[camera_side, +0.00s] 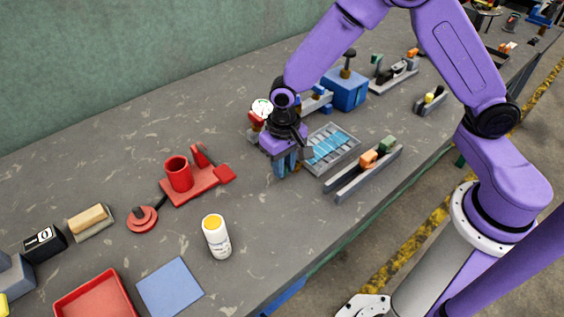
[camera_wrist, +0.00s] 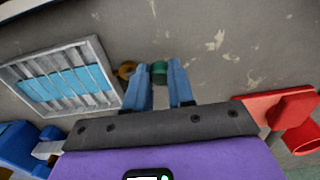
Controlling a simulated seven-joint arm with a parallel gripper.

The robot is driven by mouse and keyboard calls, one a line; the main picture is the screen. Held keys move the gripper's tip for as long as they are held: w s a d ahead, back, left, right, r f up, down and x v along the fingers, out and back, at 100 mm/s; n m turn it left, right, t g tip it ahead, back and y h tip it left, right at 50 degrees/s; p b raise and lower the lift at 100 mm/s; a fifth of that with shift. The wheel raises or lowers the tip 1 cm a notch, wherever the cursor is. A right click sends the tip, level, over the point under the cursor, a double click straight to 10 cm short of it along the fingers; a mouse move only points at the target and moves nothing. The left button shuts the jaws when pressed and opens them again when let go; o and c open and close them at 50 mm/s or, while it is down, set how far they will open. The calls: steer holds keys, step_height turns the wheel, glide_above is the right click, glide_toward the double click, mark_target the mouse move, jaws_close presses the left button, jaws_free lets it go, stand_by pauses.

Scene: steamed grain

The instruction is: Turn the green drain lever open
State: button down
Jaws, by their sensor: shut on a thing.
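My gripper (camera_side: 285,170), with blue fingers pointing down, is low over the bench at the near left end of a grey tray (camera_side: 348,158) with light-blue slats. In the wrist view a green lever (camera_wrist: 160,67) shows between the two fingertips, and my gripper is shut on it. A brass-coloured round fitting (camera_wrist: 127,70) sits just left of the fingers, beside the tray frame (camera_wrist: 103,55). In the side view my gripper hides the lever and fitting. The lever's angle cannot be told.
A grey rail holder (camera_side: 345,190) with orange and green blocks stands right of the tray. A red stand with a cup (camera_side: 178,172) and a white bottle (camera_side: 216,238) are left. A blue box (camera_side: 346,90) and a gauge (camera_side: 262,108) stand behind. The bench between bottle and rail is clear.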

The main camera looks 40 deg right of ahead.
steer(key=n, duration=0.2)
steer(key=s+n, duration=0.1)
steer(key=n, duration=0.1)
steer(key=s+d+n, duration=0.1)
steer(key=n, duration=0.1)
steer(key=shift+s, duration=0.1)
steer(key=n, duration=0.1)
steer(key=s+d+n, duration=0.1)
steer(key=n, duration=0.1)
steer(key=shift+n, duration=0.3)
steer(key=shift+s+d+n, duration=0.1)
steer(key=shift+d+n, duration=0.15)
steer(key=shift+n, duration=0.45)
steer(key=shift+s+d+n, duration=0.1)
steer(key=shift+d+n, duration=0.1)
steer(key=shift+n, duration=0.5)
steer(key=c, duration=1)
jaws_free()
steer(key=shift+o, duration=0.2)
steer(key=shift+d, duration=0.1)
step_height(320, 180, up, 18)
steer(key=shift+f, duration=0.25)
